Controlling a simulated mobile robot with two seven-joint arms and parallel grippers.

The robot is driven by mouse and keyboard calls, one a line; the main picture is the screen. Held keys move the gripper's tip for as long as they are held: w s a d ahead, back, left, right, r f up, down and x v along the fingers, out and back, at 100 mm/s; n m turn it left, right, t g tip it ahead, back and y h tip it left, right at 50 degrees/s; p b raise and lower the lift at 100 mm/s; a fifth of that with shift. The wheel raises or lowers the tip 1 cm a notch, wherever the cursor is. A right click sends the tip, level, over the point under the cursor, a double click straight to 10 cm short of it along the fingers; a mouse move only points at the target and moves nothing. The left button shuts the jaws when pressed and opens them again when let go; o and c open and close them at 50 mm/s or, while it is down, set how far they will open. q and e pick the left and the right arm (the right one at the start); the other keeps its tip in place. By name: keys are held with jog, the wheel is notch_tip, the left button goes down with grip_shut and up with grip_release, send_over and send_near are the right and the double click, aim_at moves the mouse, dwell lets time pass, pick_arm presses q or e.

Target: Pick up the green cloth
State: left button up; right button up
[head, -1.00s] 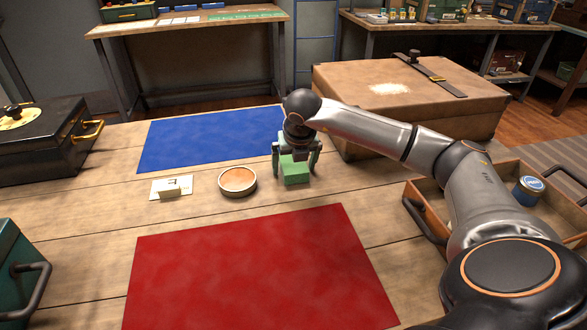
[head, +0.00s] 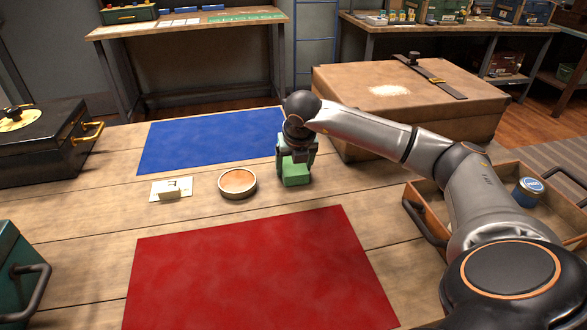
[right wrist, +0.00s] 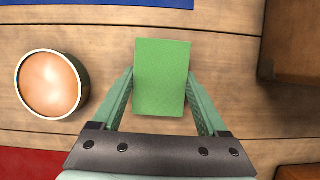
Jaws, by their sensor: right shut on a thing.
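The green cloth (head: 296,173) is a small folded block on the wooden table, between the blue mat and the red mat. My right gripper (head: 296,166) is over it from above, with its fingers closed against the cloth's two sides. In the right wrist view the cloth (right wrist: 162,78) shows as a green rectangle between the two green fingers (right wrist: 162,105). The cloth appears to rest on the table still. My left gripper is not in view.
A blue mat (head: 200,140) lies behind, a red mat (head: 260,270) in front. A brown case (head: 350,85) and an open tray (head: 428,205) are at the right.

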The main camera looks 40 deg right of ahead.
aim_at(294, 166)
jog(key=shift+r, duration=0.5)
notch_tip(294, 166, up, 2)
jog(key=shift+r, duration=0.15)
jog(key=s+r, duration=0.9)
jog(key=s, duration=0.5)
jog(key=shift+a+r, duration=0.35)
